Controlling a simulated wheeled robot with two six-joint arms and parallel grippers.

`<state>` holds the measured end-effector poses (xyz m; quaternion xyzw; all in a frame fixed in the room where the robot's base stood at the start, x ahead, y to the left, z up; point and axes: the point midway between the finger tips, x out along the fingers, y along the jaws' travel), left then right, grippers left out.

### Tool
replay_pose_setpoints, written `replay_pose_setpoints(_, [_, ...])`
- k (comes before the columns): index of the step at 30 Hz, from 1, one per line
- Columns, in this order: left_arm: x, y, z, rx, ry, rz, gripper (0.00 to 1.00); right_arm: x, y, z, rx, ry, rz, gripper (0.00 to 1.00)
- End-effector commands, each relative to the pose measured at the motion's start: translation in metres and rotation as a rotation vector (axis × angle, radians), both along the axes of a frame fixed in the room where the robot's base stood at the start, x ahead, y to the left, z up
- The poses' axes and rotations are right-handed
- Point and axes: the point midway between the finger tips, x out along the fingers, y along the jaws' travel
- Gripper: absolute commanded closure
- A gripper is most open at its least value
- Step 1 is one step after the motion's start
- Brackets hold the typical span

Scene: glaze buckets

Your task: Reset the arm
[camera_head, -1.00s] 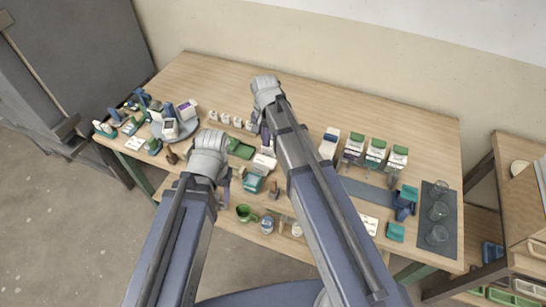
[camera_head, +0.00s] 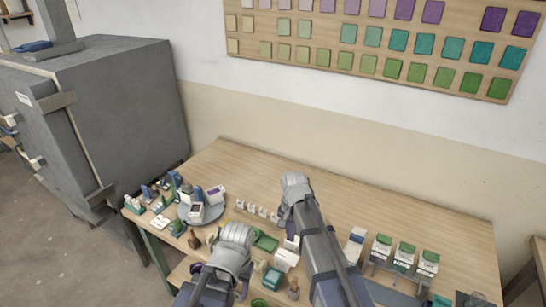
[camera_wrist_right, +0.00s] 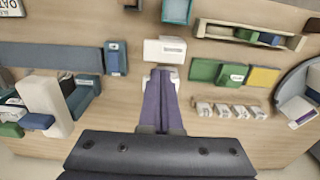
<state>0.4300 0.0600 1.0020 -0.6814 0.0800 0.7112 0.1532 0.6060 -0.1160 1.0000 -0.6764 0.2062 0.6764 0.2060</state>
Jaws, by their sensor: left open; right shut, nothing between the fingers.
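My right arm reaches over the middle of the table (camera_head: 370,205) in the head view. Its gripper (camera_head: 289,224) is mostly hidden behind its wrist there. In the right wrist view the two purple fingers of this gripper (camera_wrist_right: 161,90) are together with nothing between them. Their tips are close to a white box (camera_wrist_right: 165,50) in the picture; I cannot tell if they touch. My left gripper (camera_head: 219,278) is lower left, over the table's front part, partly hidden by its own wrist. Its purple fingers show apart on either side, and it is open.
Several small white cups (camera_head: 258,210) stand left of my right wrist. A round grey tray (camera_head: 218,216) with boxes is at the left. Several green-topped boxes (camera_head: 405,250) stand at the right. A grey kiln-like cabinet (camera_head: 120,105) is beyond the left end. The back table strip is clear.

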Motion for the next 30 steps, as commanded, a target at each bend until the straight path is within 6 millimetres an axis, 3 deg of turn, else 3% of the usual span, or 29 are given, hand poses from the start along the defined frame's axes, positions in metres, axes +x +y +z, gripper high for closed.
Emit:
replay_pose_setpoints(2, [0.000,0.000,0.000,0.000,0.000,0.000,0.50,-0.014,0.006,0.000,-0.005,0.003,0.051,1.00])
replay_pose_setpoints(9, [0.000,0.000,0.000,0.000,0.000,0.000,0.50,-0.122,0.043,0.000,-0.057,0.039,0.569,1.00])
replay_pose_setpoints(13, [0.000,0.000,-0.001,0.000,0.000,0.000,0.50,-0.161,0.052,0.000,-0.079,0.060,0.800,1.00])
replay_pose_setpoints(18, [0.000,0.000,-0.001,0.000,0.000,0.000,0.50,-0.178,0.055,0.001,-0.091,0.073,0.922,1.00])
replay_pose_setpoints(30, [0.000,0.000,-0.001,0.000,0.000,0.000,0.50,-0.176,0.056,0.001,-0.090,0.073,0.924,1.00])
